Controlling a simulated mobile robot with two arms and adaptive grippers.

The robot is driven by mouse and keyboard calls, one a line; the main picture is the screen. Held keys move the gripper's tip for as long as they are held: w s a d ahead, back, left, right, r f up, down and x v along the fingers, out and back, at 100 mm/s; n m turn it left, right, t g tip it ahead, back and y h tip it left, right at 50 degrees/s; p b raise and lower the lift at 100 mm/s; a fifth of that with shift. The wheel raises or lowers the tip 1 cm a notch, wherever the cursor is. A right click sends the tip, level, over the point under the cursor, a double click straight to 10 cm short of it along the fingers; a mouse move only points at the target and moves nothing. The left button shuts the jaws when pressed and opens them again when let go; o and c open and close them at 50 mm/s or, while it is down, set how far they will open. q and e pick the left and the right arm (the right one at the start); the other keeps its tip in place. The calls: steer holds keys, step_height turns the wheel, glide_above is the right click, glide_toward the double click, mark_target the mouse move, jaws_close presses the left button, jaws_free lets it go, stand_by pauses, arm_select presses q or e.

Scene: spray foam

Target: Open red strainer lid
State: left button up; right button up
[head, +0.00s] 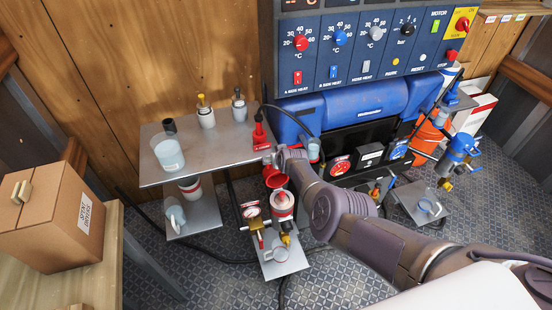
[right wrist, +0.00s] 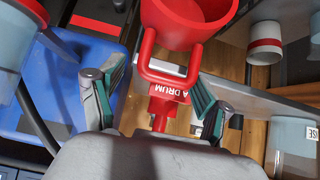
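The red strainer (head: 282,204) stands below the metal shelf's right end, a pale body with a red rim, beside a gauge (head: 252,212). A red cup-shaped part (head: 274,178), seemingly its lid, is just above it. In the right wrist view the red cup (right wrist: 190,22) shows at the top, with a U-shaped red handle (right wrist: 168,79) pointing toward me. My right gripper (head: 281,156) is at the cup. In its wrist view the fingers (right wrist: 160,78) are apart, one on each side of the handle; I cannot tell whether they touch it. My left gripper is not in view.
A metal shelf (head: 215,152) holding a translucent cup (head: 168,154) and bottles is left of the gripper. A blue tank (head: 370,100) and control panel (head: 340,50) stand behind. A blue strainer (head: 460,148) is at right, a cardboard box (head: 55,220) at left.

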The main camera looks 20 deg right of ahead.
steer(key=shift+s+f, duration=0.1)
steer(key=shift+r, duration=0.65)
step_height(320, 180, up, 9)
steer(key=shift+f, duration=0.1)
stand_by(0.3)
